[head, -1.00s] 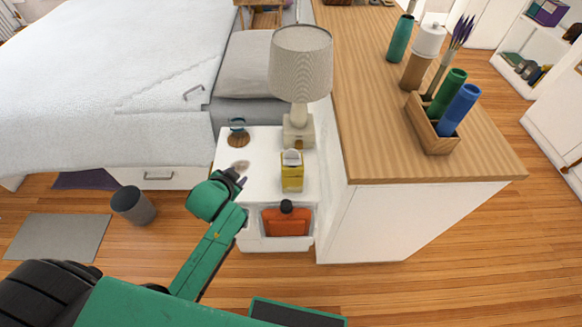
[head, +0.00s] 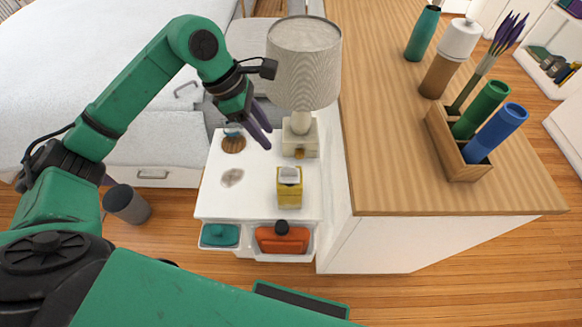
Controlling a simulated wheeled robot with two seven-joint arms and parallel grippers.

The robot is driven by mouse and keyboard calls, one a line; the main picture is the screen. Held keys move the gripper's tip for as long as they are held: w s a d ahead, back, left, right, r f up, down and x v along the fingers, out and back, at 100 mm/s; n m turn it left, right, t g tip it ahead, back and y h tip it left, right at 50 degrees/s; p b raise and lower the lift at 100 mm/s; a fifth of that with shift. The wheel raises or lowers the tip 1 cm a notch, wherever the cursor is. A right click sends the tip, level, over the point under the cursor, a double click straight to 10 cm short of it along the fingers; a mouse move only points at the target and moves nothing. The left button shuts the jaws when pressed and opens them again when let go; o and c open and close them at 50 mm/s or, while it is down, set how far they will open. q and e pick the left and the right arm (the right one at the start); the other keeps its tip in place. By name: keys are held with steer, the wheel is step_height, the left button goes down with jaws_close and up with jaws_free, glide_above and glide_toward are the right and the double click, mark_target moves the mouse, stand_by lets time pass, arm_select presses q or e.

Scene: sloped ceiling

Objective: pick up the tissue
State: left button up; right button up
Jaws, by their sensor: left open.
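The tissue box (head: 289,193) is yellow with a white tissue (head: 289,174) at its top. It stands upright on the white nightstand (head: 213,205), near its front right. My left gripper (head: 267,138) is open and empty, its grey-purple fingers pointing down above the nightstand. In the picture it is above and a little left of the tissue box, apart from it. My right gripper is not in view.
A lamp (head: 303,62) stands close to the gripper at the back of the nightstand. A small item on a brown base (head: 233,144) and a pale dish (head: 232,178) are left. Front bins hold an orange bottle (head: 283,240) and teal item (head: 221,235). A wooden counter (head: 380,150) borders the right.

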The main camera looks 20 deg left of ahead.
mark_target(289, 166)
arm_select(q)
steer(key=p+x, duration=0.1)
steer(key=x, duration=0.3)
steer(key=p+x, duration=0.1)
steer(key=x, duration=0.3)
steer(key=p+x, duration=0.1)
steer(key=x, duration=0.4)
steer(key=shift+s+d+r, duration=0.15)
steer(key=shift+s+d, duration=0.1)
steer(key=shift+s, duration=0.1)
steer(key=shift+f, duration=0.2)
jaws_close()
